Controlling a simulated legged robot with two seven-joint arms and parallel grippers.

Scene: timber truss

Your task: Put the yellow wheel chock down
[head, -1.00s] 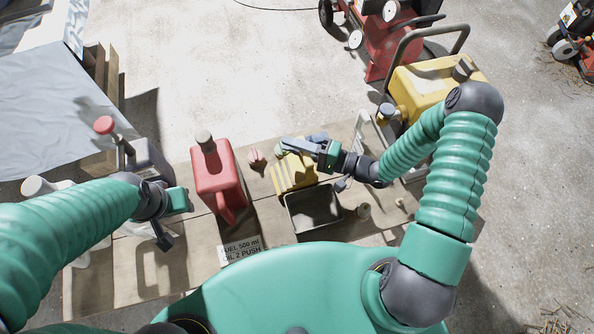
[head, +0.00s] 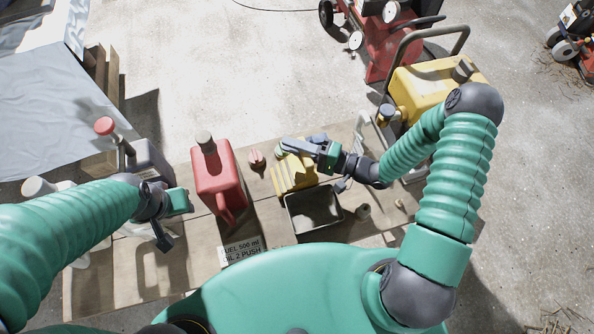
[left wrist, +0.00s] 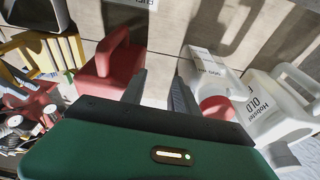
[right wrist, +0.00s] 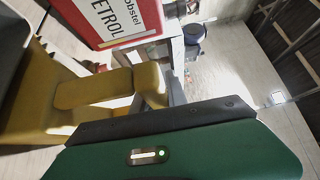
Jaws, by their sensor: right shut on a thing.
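The yellow wheel chock (head: 291,176) is at the middle of the plank table top, with ridges on its near face. My right gripper (head: 303,144) is shut on its far upper part. In the right wrist view the chock (right wrist: 95,88) shows as large yellow blocks beside the jaw. I cannot tell whether its underside touches the planks. My left gripper (head: 164,228) is over the left part of the table. In the left wrist view its two fingers (left wrist: 160,92) are apart with nothing between them.
A red petrol can (head: 214,178) stands left of the chock, with a small red item (head: 256,159) between. A dark tray (head: 291,217) is close in front of the chock. White bottles (left wrist: 212,68) stand near my left gripper.

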